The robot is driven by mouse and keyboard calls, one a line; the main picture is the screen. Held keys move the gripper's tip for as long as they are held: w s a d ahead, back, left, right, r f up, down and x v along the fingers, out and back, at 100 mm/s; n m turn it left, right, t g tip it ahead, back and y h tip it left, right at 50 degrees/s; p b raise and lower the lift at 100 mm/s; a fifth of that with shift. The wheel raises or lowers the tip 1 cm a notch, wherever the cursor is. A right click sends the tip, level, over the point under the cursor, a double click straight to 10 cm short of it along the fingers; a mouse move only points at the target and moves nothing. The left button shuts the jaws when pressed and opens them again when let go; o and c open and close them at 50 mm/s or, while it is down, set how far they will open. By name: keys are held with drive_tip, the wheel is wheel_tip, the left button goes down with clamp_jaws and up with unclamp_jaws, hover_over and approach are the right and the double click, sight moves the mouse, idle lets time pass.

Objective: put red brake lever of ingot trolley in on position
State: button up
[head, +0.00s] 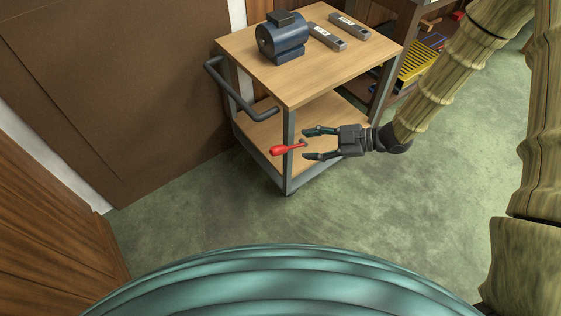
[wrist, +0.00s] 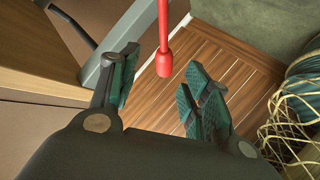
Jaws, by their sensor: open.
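The trolley (head: 318,89) has a wooden top and lower shelf on grey posts, in the head view. Its red brake lever (head: 284,149) sticks out from the near corner post, with its thick end to the left.
On the trolley top lie a blue motor (head: 282,38) and two grey ingots (head: 340,33). A dark push handle (head: 238,95) juts from the left side. A shelf with a yellow crate (head: 417,64) stands behind right. Green floor (head: 210,215) is clear in front.

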sight(286, 149)
drive_tip(key=a+f+n+b, duration=0.1)
drive_tip(key=a+b, duration=0.1)
drive_tip(key=a, duration=0.1)
drive_tip(key=a+f+n+g+b, duration=0.1)
drive_tip(key=a+n+b, duration=0.1)
drive_tip(key=a, duration=0.1)
drive_tip(key=a+f+n+g+b, duration=0.1)
drive_tip(key=a+b, duration=0.1)
drive_tip(key=a, duration=0.1)
drive_tip(key=shift+w+a+n+y, duration=0.1)
drive_tip(key=shift+w+n+y, duration=0.1)
drive_tip(key=shift+n+y, duration=0.2)
clamp_jaws()
idle(0.4)
